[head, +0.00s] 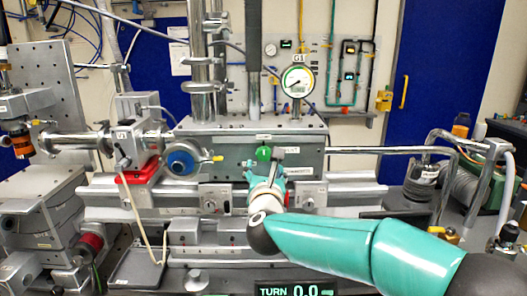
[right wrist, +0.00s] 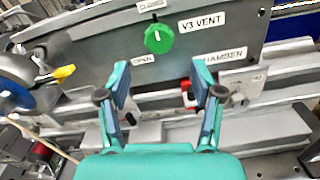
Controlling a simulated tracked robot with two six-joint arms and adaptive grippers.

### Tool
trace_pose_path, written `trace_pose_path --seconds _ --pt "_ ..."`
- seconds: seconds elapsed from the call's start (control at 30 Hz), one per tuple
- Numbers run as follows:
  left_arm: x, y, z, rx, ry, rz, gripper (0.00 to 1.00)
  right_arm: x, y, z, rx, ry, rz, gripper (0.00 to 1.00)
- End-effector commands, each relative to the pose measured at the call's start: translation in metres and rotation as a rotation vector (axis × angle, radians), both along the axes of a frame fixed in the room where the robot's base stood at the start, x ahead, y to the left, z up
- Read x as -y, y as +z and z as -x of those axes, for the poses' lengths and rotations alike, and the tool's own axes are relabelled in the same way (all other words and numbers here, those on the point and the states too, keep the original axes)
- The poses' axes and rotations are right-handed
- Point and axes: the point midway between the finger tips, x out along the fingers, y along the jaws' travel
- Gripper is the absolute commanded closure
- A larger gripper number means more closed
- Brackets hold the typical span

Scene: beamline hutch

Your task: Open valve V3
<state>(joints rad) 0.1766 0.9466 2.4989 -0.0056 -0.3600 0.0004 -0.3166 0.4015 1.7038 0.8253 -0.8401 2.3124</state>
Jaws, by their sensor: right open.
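Valve V3 is a round green knob (right wrist: 158,39) on a grey panel, beside a "V3 VENT" label (right wrist: 202,22). A small white mark shows on the knob's upper part, toward the "CLOSED" label (right wrist: 151,4); the "OPEN" label (right wrist: 143,58) is below. In the head view the knob (head: 264,153) is just above my right gripper (head: 268,176). In the right wrist view my right gripper (right wrist: 161,86) is open and empty, its two fingers spread below the knob, apart from it. My left gripper is not in view.
A "CHAMBER" label (right wrist: 225,55) is right of the fingers. A gauge (head: 296,82) stands above the panel. Metal rails run below. A display (head: 292,291) reads "TURN 0.0".

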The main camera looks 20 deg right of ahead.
Motion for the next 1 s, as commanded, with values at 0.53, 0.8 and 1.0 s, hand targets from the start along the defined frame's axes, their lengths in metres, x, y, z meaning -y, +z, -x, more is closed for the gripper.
trace_pose_path --seconds 0.53,0.8,1.0 --pt "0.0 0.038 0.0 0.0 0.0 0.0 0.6 0.021 0.001 -0.079 0.0 0.002 0.0 0.34" --pt "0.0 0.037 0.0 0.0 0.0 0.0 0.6 0.021 0.0 -0.081 0.001 0.003 0.0 0.34" --pt "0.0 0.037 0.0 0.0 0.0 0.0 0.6 0.021 0.0 -0.081 0.001 0.003 0.0 0.59"
